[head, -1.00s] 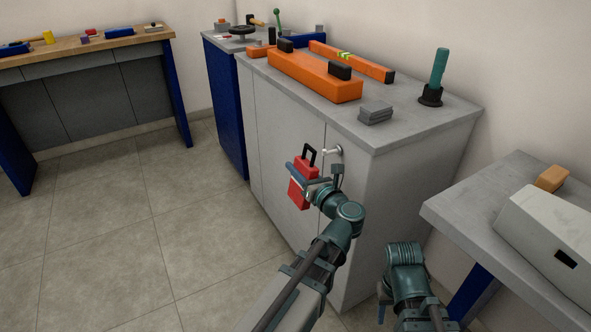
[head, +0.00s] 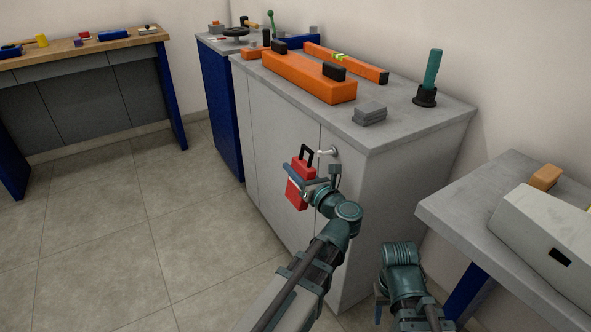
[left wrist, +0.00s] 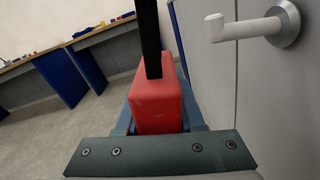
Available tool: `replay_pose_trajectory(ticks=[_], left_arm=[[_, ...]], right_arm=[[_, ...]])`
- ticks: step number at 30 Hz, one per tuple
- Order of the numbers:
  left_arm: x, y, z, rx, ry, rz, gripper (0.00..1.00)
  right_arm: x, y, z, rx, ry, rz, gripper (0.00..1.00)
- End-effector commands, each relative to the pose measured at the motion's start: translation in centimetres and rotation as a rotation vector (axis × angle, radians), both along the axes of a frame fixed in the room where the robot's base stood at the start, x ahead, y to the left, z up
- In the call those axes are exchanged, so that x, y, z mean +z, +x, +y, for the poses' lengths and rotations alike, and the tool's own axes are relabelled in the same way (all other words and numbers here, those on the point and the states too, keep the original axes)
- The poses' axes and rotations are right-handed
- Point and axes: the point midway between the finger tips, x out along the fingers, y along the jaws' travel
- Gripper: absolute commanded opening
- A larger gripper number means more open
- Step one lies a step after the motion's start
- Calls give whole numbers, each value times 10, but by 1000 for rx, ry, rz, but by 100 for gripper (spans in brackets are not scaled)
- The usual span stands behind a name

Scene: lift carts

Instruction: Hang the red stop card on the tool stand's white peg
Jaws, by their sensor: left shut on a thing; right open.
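The red stop card (head: 297,194), with a black loop handle (head: 306,154) at its top, is held upright in my left gripper (head: 309,189). The red card also shows in the left wrist view (left wrist: 158,105), its black handle rising in front of the camera. The white peg (head: 328,152) sticks out of the grey cabinet's front near its upper right. In the left wrist view the peg (left wrist: 245,29) is to the right of the handle, and the two are apart. My right gripper (head: 380,303) hangs low at the bottom, mostly hidden by its arm.
The grey cabinet (head: 400,140) carries an orange tool case (head: 308,76), an orange level (head: 345,63), grey plates (head: 369,113) and a teal-handled tool (head: 432,78). A grey bench (head: 450,205) stands at right, a wooden-topped bench (head: 80,48) at far left. The floor between is clear.

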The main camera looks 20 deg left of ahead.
Motion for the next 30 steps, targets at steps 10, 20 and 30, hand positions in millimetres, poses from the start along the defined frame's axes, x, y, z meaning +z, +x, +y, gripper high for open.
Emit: replay_pose_trajectory(ticks=[10, 20, 30], left_arm=[[0, 1, -1, 0, 0, 0, 0], [0, 11, -8, 0, 0, 0, 0], [0, 21, -16, 0, 0, 0, 0]], right_arm=[[0, 0, 0, 0, 0, 0, 50], [0, 0, 0, 0, 0, 0, 50], [0, 0, 0, 0, 0, 0, 50]])
